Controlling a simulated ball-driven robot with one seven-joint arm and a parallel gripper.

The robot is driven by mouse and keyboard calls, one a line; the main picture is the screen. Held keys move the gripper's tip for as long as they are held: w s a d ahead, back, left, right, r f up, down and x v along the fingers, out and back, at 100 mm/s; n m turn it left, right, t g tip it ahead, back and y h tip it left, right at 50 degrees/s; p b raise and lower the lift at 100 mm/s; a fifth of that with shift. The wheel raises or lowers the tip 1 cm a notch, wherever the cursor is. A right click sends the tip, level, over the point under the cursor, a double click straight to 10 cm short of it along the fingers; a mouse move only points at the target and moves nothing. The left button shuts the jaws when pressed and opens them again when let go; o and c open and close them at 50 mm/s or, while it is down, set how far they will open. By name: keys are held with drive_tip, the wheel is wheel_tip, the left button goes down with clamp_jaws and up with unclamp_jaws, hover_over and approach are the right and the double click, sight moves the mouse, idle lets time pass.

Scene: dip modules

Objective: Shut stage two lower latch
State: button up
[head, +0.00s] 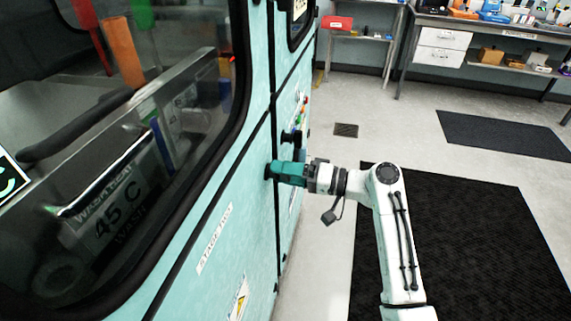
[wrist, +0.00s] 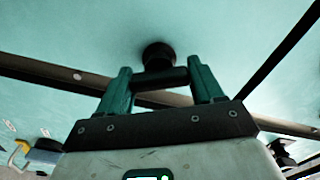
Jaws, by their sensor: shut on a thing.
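The stage two panel (head: 232,205) is a pale teal machine door with a "STAGE TWO" label (head: 215,238) low on its face. A black latch (head: 268,171) sits by the seam at the panel's right edge. My gripper (head: 277,172), with teal fingers, is shut on it, reaching in from the right. In the wrist view the latch shows as a round black knob (wrist: 158,54) with a dark bar (wrist: 163,76) between the two fingertips (wrist: 160,79). Part of the latch is hidden by the fingers in the head view.
A dark window (head: 120,130) fills the machine's upper left. Another dark fitting (head: 291,137) and coloured buttons (head: 301,108) are just beyond my gripper. Black mats (head: 470,240) lie on the open floor to the right. A workbench (head: 490,30) stands at the back.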

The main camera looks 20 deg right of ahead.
drive_tip(key=m+p, duration=0.2)
drive_tip(key=m, duration=0.1)
drive_tip(key=shift+d+r+p, duration=0.1)
drive_tip(key=shift+p, duration=0.2)
drive_tip(key=shift+m+p, duration=0.8)
drive_tip(key=shift+m, duration=0.5)
drive_tip(key=shift+f, duration=0.25)
drive_tip(key=o, duration=1)
drive_tip(key=shift+c, duration=0.2)
drive_tip(key=b+v, duration=0.1)
drive_tip(key=v, duration=0.9)
drive_tip(key=shift+s+d, duration=0.2)
drive_tip(key=shift+d, duration=0.1)
drive_tip(key=shift+f, duration=0.1)
